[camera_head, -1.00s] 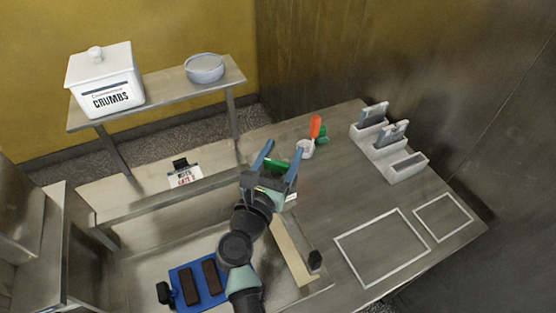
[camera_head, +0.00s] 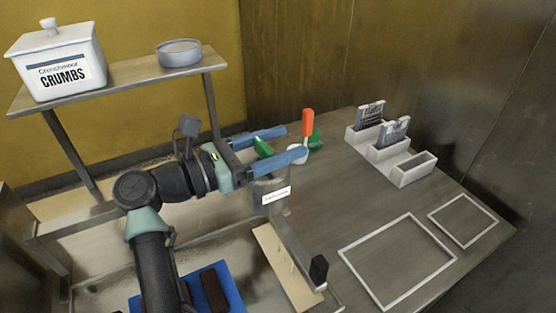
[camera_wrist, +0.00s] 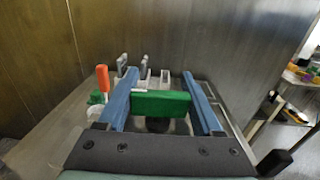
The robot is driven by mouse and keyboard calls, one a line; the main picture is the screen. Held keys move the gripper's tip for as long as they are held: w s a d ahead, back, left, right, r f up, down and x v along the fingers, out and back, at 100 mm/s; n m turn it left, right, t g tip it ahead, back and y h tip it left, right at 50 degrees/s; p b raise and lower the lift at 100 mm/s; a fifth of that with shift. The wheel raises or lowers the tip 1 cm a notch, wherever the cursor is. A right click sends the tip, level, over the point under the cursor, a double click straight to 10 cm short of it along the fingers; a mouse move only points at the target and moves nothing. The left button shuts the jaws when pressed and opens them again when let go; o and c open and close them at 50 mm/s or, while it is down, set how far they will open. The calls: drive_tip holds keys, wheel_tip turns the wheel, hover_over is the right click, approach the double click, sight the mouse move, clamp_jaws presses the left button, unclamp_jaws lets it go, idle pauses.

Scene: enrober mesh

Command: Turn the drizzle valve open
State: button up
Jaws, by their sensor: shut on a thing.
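The green bar-shaped valve handle (camera_head: 263,147) sits above a steel vessel (camera_head: 264,190) with a white label. My gripper (camera_head: 293,140) points right in the head view, with its two long blue fingers on either side of the handle. In the wrist view the green handle (camera_wrist: 160,103) spans the space between the fingers of my gripper (camera_wrist: 160,73), and they are shut on it. A dark round part shows below the handle. The label is too small to read, and part of the handle is hidden by the fingers in the head view.
An orange-handled tool (camera_head: 308,123) stands in a small white cup just beyond the fingertips, beside another green item (camera_head: 315,139). A white slotted holder (camera_head: 405,168) stands to the right. A blue tray (camera_head: 232,289) with dark bars lies below. The outlined counter area (camera_head: 398,262) is clear.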

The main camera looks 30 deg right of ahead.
drive_tip(key=shift+s+m+g+b, duration=0.15)
drive_tip(key=shift+m+g+b, duration=0.25)
drive_tip(key=shift+g+b, duration=0.2)
drive_tip(key=o, duration=1.4)
drive_tip(key=shift+d, duration=0.1)
drive_tip(key=shift+c, duration=0.2)
drive_tip(key=a+b, duration=0.2)
drive_tip(key=a, duration=1.1)
drive_tip(key=shift+b, duration=0.35)
drive_tip(key=shift+s, duration=0.1)
